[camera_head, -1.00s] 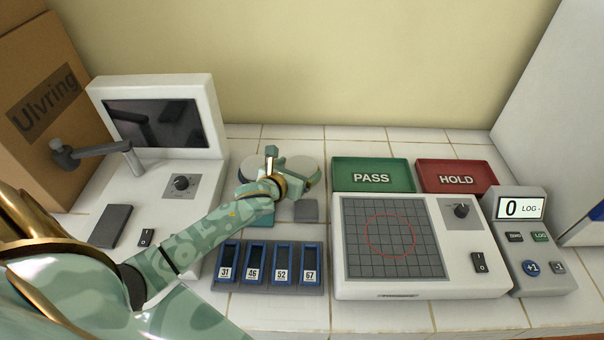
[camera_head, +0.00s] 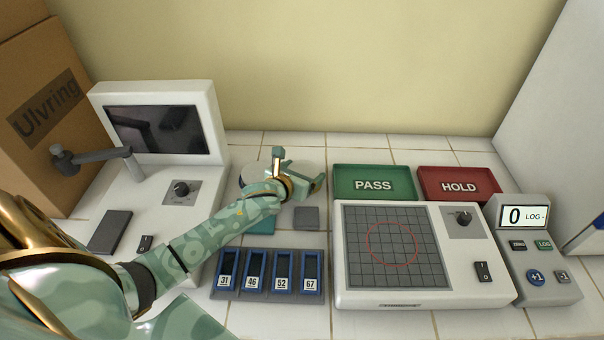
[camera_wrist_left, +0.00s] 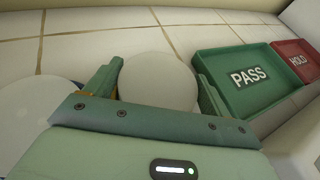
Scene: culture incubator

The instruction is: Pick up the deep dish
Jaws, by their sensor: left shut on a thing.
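The deep dish, round and pale with a plain top, shows in the left wrist view (camera_wrist_left: 158,80) between the two fingers of my left gripper (camera_wrist_left: 155,88). In the head view the dish (camera_head: 306,168) is partly hidden by my left gripper (camera_head: 300,170). The gripper is shut on the dish, with one green finger on each side. I cannot tell whether the dish is clear of the tiled counter. My right gripper is not in view.
A second pale round dish (camera_head: 252,172) is just left of the gripper. The green PASS tray (camera_head: 345,192) and red HOLD tray (camera_head: 458,172) stand to the right. A rack of numbered blue slots (camera_head: 268,272) and a white gridded device (camera_head: 400,298) are in front.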

